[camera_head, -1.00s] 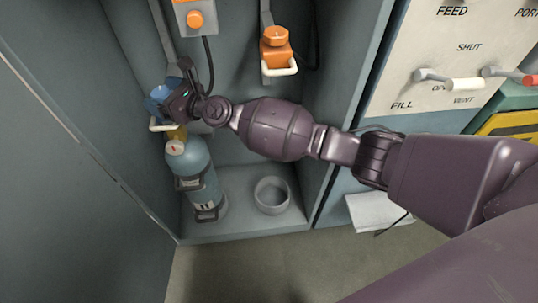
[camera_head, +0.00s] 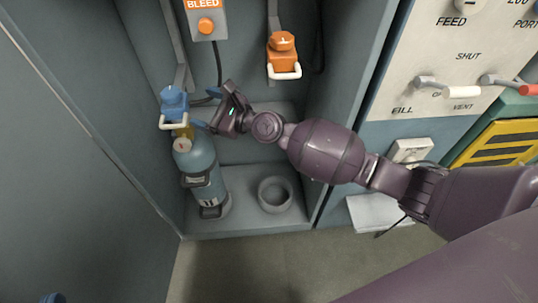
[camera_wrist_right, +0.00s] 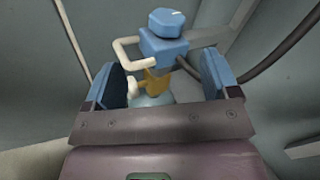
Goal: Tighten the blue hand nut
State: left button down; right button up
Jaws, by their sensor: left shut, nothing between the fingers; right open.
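The blue hand nut (camera_head: 174,94) sits on top of a blue block with a white loop handle, above the teal gas cylinder (camera_head: 203,185) in the cabinet. The nut also shows in the right wrist view (camera_wrist_right: 167,20), beyond the fingers. My right gripper (camera_head: 207,104) is open and empty, just right of the nut and block, apart from them. In the right wrist view its blue-padded fingers (camera_wrist_right: 165,82) stand apart, with the cylinder's yellow neck seen between them. A small blue tip of my left gripper (camera_head: 52,298) shows at the bottom left edge; it is shut and empty.
An orange nut block (camera_head: 283,62) with a white handle hangs to the right. A grey BLEED box (camera_head: 206,26) with an orange knob is above. An open ring (camera_head: 275,195) stands on the cabinet floor. The valve panel (camera_head: 450,75) is right, beyond the cabinet wall.

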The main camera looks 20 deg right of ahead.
pick_arm(q)
notch_tip(320, 180, up, 10)
jog(key=t+p, duration=0.2)
jog(key=p, duration=0.3)
jog(key=shift+w, duration=0.35)
pick_arm(e)
jog(key=s+d+f+n+t+h, duration=0.1)
jog(key=s+d+f+n+h, duration=0.1)
jog(key=s, duration=0.5)
jog(key=s+d+f+n+t+h, duration=0.1)
jog(key=s+d+n+h, duration=0.3)
jog(key=s+d, duration=0.4)
jog(key=shift+s+f+h, duration=0.25)
jog(key=shift+f+h, duration=0.55)
jog(key=shift+h, duration=0.1)
